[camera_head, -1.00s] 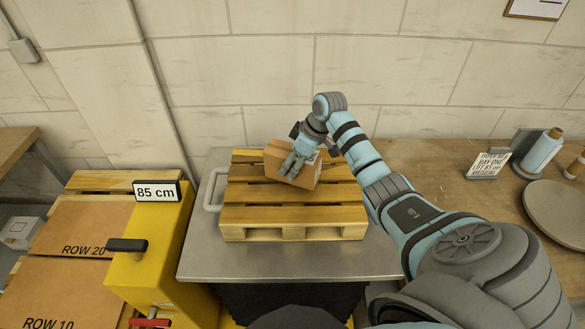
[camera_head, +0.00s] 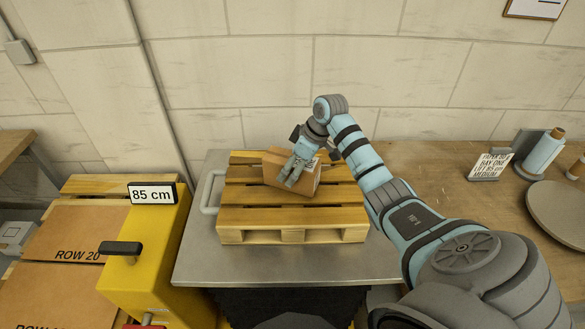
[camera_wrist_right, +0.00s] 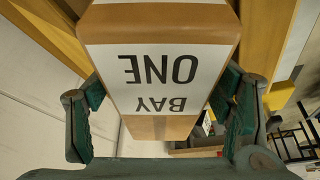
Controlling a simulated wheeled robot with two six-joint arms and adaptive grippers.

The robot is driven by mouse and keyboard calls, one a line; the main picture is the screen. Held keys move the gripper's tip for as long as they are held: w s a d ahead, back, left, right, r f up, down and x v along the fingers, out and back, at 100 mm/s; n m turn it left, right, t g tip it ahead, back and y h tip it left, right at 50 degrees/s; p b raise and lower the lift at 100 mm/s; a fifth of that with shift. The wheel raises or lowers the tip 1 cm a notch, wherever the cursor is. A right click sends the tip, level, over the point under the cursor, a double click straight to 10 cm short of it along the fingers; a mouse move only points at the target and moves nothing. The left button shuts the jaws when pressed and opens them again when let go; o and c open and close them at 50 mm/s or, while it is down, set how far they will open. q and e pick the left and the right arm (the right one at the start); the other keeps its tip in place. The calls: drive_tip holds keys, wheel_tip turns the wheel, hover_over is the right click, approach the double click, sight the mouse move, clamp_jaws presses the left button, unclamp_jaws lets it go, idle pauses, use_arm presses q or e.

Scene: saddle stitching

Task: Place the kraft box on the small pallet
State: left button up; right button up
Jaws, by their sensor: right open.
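The kraft box (camera_head: 307,181) is at the top of the small pallet (camera_head: 249,217), toward its back middle, turned at an angle to the slats. I cannot tell whether its whole underside rests on the slats. My right gripper (camera_head: 291,176) is at the box, its fingers over the near side in the head view. In the right wrist view the box (camera_wrist_right: 163,128), with a white "BAY ONE" label, lies between the two spread fingers, with a small gap visible beside it. My left gripper is not in view.
The pallet stands on a grey metal cart top (camera_head: 205,262) with a handle at left. A yellow post with an "85 cm" sign (camera_head: 152,194) and "ROW" boxes stand left. A wooden bench (camera_head: 435,160) at right holds a small sign (camera_head: 490,166) and a thread spool (camera_head: 543,152).

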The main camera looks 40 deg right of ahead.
drive_tip(key=v, duration=1.1)
drive_tip(key=shift+f, duration=0.1)
